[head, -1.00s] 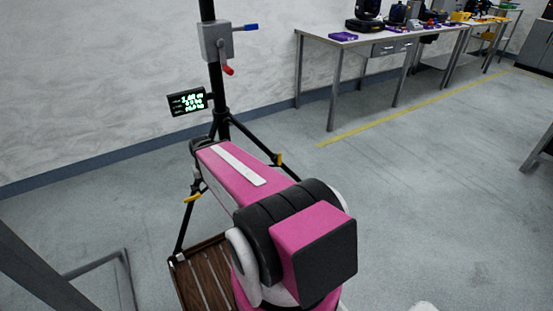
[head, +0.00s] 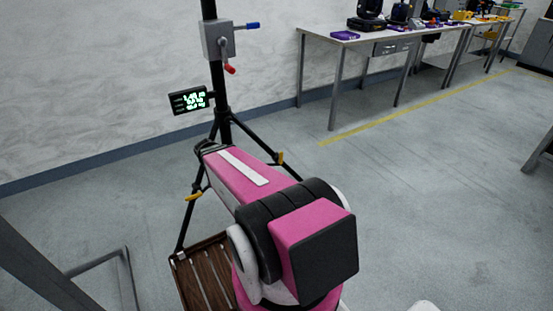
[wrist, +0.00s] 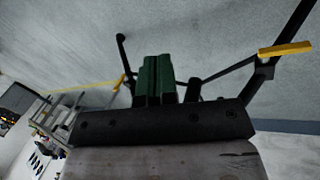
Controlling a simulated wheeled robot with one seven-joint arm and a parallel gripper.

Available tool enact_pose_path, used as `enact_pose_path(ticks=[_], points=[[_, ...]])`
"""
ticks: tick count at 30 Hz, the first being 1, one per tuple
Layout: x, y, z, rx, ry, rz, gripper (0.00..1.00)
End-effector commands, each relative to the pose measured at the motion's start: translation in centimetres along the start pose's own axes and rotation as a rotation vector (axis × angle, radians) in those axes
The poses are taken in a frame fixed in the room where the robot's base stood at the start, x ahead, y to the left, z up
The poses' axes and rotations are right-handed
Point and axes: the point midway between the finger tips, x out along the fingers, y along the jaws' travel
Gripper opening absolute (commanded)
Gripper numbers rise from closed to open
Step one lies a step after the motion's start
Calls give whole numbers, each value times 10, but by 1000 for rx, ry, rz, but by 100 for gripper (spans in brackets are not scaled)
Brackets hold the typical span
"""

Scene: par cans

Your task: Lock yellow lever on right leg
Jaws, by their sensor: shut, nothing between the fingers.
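A black tripod stand has a yellow lever on each of two legs. The right-leg lever (head: 280,158) sticks up from the leg, right of my arm, in the head view. The left-leg lever (head: 194,196) sits lower left. The wrist view looks inverted: the left-leg lever (wrist: 285,48) is large at the right, and the right-leg lever (wrist: 119,82) is small at the left, left of the fingers. My gripper (wrist: 154,75) has dark green fingers, shut and empty, apart from both levers in the picture. My arm hides the fingers in the head view. I cannot tell whether either lever is locked.
The stand's mast carries a grey box (head: 217,41) with blue and red handles and a small display (head: 188,100). A slatted wooden platform (head: 205,275) lies beside my arm. A workbench (head: 375,42) stands at the wall. The floor right of the stand is clear.

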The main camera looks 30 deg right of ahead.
Motion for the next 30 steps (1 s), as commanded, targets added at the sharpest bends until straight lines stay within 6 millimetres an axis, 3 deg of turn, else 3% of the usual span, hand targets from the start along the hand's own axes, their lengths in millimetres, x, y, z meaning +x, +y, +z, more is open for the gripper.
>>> enact_pose_path(ticks=[1,6,18,30], points=[[15,3,-18,60,5,58,0],[53,24,-56,280,70,256,0],[128,65,-143,745,435,620,0],[184,80,-215,1045,970,723,0]])
